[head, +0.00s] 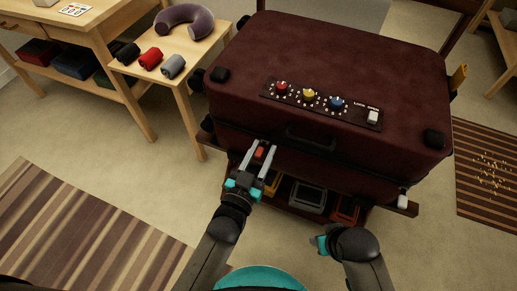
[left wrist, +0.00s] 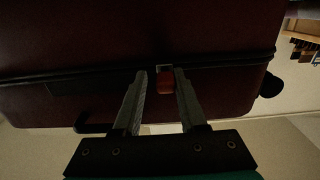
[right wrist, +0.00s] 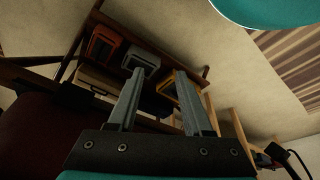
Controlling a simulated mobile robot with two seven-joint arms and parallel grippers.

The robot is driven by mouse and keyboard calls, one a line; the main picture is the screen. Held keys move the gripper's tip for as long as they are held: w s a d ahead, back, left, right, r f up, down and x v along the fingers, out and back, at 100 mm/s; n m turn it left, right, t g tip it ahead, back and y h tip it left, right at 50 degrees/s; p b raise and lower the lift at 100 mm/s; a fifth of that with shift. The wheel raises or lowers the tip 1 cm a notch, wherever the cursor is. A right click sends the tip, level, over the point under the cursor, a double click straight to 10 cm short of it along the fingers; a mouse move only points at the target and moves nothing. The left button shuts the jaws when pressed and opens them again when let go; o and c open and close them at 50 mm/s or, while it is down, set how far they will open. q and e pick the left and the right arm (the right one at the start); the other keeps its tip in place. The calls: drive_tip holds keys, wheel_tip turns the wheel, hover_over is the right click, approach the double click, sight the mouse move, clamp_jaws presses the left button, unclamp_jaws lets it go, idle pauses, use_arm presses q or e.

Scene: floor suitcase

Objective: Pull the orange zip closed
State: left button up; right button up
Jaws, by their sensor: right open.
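The maroon suitcase (head: 330,60) lies with its lid down on a low wooden rack. The orange zip pull (head: 259,153) is on the dark seam at the left part of its front. My left gripper (head: 261,150) reaches it with one finger on either side. In the left wrist view the pull (left wrist: 166,82) sits between the fingers (left wrist: 160,80), with a gap showing at the left finger, so the jaws look open. My right gripper (right wrist: 157,78) is open and empty, low in front of the suitcase's right side; in the head view its fingers are mostly hidden.
A dark handle (head: 310,136) sticks out from the suitcase front, right of the pull. Several coloured bins (head: 308,198) stand on the rack's shelf below. A side table (head: 190,62) with rolled clothes and a neck pillow (head: 184,21) stands at the left. The floor in front is clear.

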use_arm(q)
drive_tip(key=shift+o, duration=1.3)
drive_tip(key=shift+a, duration=0.1)
drive_tip(key=shift+s, duration=0.25)
drive_tip(key=shift+s+a, duration=0.2)
drive_tip(key=shift+s, duration=0.1)
drive_tip(key=p+v, duration=0.4)
drive_tip(key=v, duration=1)
use_arm(e)
drive_tip(key=s+d+f+g, duration=0.1)
drive_tip(key=s+f, duration=0.3)
drive_tip(key=f, duration=0.4)
drive_tip(key=shift+d, duration=0.45)
drive_tip(key=shift+r, duration=0.1)
